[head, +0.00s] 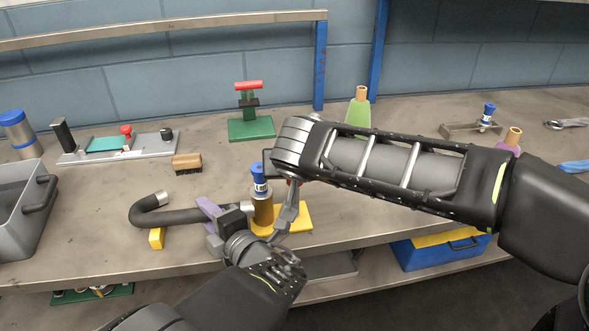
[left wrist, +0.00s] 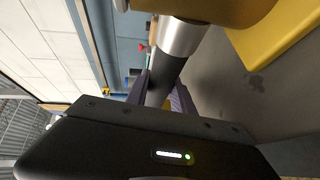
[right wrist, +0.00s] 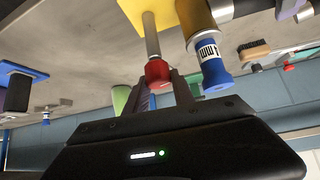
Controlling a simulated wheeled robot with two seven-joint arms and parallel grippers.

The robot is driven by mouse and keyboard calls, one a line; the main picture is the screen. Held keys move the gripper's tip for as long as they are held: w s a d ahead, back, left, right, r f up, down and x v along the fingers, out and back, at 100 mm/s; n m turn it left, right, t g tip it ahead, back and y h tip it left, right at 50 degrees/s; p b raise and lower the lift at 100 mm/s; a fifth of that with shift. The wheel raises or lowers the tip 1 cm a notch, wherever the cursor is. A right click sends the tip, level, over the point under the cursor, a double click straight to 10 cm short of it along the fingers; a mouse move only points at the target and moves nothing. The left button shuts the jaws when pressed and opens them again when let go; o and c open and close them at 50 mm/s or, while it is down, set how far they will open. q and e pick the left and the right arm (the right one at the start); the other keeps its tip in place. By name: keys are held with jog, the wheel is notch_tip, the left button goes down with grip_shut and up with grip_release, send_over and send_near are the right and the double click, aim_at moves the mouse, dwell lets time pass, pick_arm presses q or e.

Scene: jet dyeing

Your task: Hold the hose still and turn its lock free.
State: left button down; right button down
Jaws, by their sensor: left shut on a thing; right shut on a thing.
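The black hose (head: 183,216) bends at its left end and runs right to a brass fitting (head: 262,212) with a blue cap (head: 259,180), on a yellow base (head: 295,217). My left gripper (head: 212,210) is shut around the hose. In the left wrist view its fingers close on the hose (left wrist: 160,88) just behind the metal collar (left wrist: 181,38). A metal lever with a red tip (right wrist: 158,72) rises from the base beside the fitting. My right gripper (right wrist: 160,92) is shut on the red tip, next to the blue cap. In the head view my right wrist mostly hides it.
A grey bin (head: 25,205) stands at the left. A yellow block (head: 157,238) sits under the hose bend. Behind are a wooden brush (head: 187,164), a green stand with a red handle (head: 250,128) and a green bottle (head: 359,112). A blue toolbox (head: 440,252) is below the bench.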

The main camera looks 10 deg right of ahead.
jog(key=shift+f+m+h, duration=0.15)
jog(key=shift+m+h, duration=0.15)
jog(key=shift+m, duration=0.1)
jog(key=c, duration=1.1)
grip_release()
jog(key=shift+o, duration=0.2)
jog(key=v, duration=1.2)
